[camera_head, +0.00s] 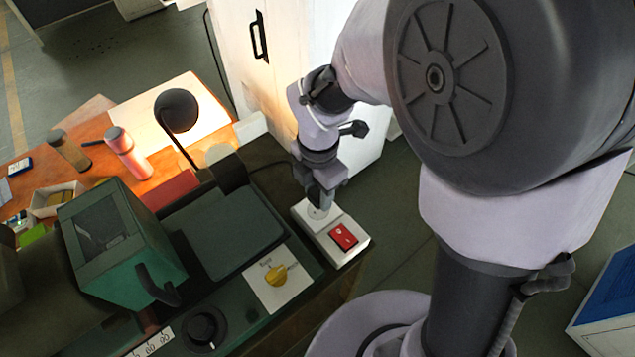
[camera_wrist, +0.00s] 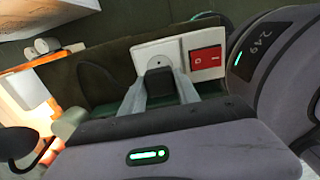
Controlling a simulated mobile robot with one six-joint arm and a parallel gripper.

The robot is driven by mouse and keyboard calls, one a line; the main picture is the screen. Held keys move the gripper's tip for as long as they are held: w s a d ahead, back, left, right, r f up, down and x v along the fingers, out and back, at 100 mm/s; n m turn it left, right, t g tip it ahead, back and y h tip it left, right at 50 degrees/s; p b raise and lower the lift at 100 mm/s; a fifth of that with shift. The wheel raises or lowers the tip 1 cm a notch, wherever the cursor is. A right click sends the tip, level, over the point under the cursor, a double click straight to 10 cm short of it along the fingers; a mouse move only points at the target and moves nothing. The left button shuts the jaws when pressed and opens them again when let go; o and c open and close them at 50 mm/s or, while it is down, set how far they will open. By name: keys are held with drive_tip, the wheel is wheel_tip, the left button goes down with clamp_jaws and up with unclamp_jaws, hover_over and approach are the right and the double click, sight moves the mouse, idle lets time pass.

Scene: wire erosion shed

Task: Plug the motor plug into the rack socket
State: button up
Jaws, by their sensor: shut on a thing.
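The rack socket (camera_head: 318,217) is a round socket in a white box with a red rocker switch (camera_head: 344,236), at the corner of the green machine. In the wrist view the socket (camera_wrist: 182,62) and red switch (camera_wrist: 206,61) show just beyond the fingers. My gripper (camera_head: 320,204) points down at the socket from above. In the wrist view my gripper (camera_wrist: 162,90) is shut on the black motor plug (camera_wrist: 160,83). I cannot tell whether plug and socket touch.
The green machine carries a yellow knob (camera_head: 276,275) beside the socket box and a black dial (camera_head: 203,329). A black desk lamp (camera_head: 177,111) and pink flask (camera_head: 127,152) stand on the orange bench behind. A white cabinet (camera_head: 240,45) rises close behind my arm.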

sight(318, 200)
drive_tip(key=shift+f+b, duration=1.25)
drive_tip(key=shift+f, duration=0.4)
drive_tip(key=shift+r+p, duration=0.1)
drive_tip(key=shift+p, duration=0.45)
idle(0.5)
drive_tip(key=shift+f+b, duration=0.5)
drive_tip(key=shift+f, duration=0.2)
drive_tip(key=o, duration=1.3)
drive_tip(key=shift+o, duration=0.2)
wheel_tip(318, 200, up, 18)
drive_tip(key=p, duration=0.6)
drive_tip(key=shift+f, duration=0.2)
